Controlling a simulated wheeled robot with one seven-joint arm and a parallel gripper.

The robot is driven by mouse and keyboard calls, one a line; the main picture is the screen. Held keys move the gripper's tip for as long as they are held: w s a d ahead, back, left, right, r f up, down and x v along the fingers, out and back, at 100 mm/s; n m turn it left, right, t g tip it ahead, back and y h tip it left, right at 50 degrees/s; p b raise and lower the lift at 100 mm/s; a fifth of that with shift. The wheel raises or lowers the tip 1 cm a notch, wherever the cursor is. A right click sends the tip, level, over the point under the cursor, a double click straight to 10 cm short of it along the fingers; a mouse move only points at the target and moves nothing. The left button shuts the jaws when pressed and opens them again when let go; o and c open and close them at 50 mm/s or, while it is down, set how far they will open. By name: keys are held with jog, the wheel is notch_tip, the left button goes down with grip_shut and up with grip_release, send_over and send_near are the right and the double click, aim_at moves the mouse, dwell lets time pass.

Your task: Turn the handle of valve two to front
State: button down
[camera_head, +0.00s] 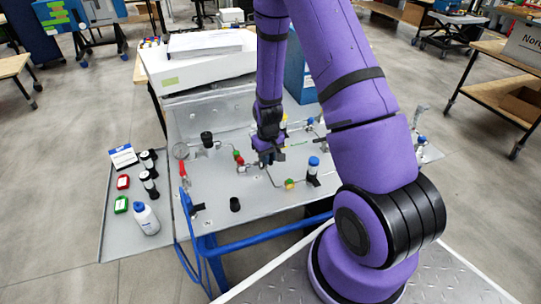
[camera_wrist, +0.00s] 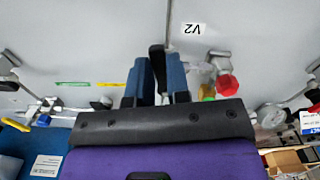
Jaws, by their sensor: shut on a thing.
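Valve two's black handle (camera_wrist: 156,58) shows in the wrist view, standing up between my two blue fingers. The upside-down V2 label (camera_wrist: 193,29) is on the grey panel beside it. My gripper (camera_wrist: 160,78) is shut on the handle. In the head view, my gripper (camera_head: 268,156) is low over the middle of the panel (camera_head: 215,180), and my wrist and fingers hide most of the valve there. The valve body is hidden behind the gripper in the wrist view.
A red knob (camera_wrist: 227,85) is just right of my fingers in the wrist view. In the head view, a blue-capped fitting (camera_head: 313,165) and a yellow fitting (camera_head: 289,184) stand nearby. Bottles (camera_head: 146,218) and small boxes sit at the left. A blue frame rail (camera_head: 262,237) runs along the front.

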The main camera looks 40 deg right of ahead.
jog(key=shift+w+a+m, duration=0.15)
jog(key=shift+a+m, duration=0.25)
jog(key=shift+m, duration=0.7)
jog(key=c, duration=1.1)
grip_release()
notch_tip(320, 180, up, 11)
jog(key=shift+f, duration=0.1)
